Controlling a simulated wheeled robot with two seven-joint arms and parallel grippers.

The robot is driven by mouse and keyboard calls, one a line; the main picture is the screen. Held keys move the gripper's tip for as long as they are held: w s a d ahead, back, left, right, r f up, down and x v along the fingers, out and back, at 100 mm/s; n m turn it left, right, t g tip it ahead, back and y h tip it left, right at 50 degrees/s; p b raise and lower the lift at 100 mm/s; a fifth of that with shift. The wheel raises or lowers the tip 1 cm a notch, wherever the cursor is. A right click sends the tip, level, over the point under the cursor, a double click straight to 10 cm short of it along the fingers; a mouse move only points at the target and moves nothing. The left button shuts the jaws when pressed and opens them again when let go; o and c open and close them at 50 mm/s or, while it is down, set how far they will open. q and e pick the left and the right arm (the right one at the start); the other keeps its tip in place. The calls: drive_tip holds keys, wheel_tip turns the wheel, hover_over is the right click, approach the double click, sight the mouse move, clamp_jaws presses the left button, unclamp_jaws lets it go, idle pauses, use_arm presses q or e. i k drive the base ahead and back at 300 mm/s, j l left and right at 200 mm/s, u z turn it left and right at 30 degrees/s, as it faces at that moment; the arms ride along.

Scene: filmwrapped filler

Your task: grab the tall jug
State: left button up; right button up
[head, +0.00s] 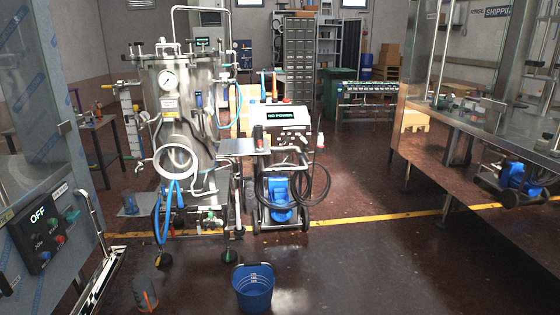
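I cannot clearly pick out a tall jug. A blue bucket (253,290) with a dark handle and pale markings stands upright on the floor at the bottom centre. A small grey and orange object (145,294) sits on the floor to its left; I cannot tell what it is. Neither of my grippers is in view.
A steel tank (185,110) with gauge and hoses and a wheeled unit reading "NO POWER" (282,115) stand in the middle. A panel reading "OFF" (38,225) is at left, a steel table (480,155) at right. Floor right of the bucket is clear.

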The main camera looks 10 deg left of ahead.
sight(142, 288)
drive_tip(key=i+u, duration=0.2)
drive_tip(key=i, duration=0.25)
drive_tip(key=i+l+u, duration=0.25)
drive_tip(key=i, duration=0.15)
drive_tip(key=i+l+u, duration=0.2)
drive_tip(key=i, duration=0.25)
drive_tip(key=i+l+u, duration=0.25)
drive_tip(key=i, duration=0.15)
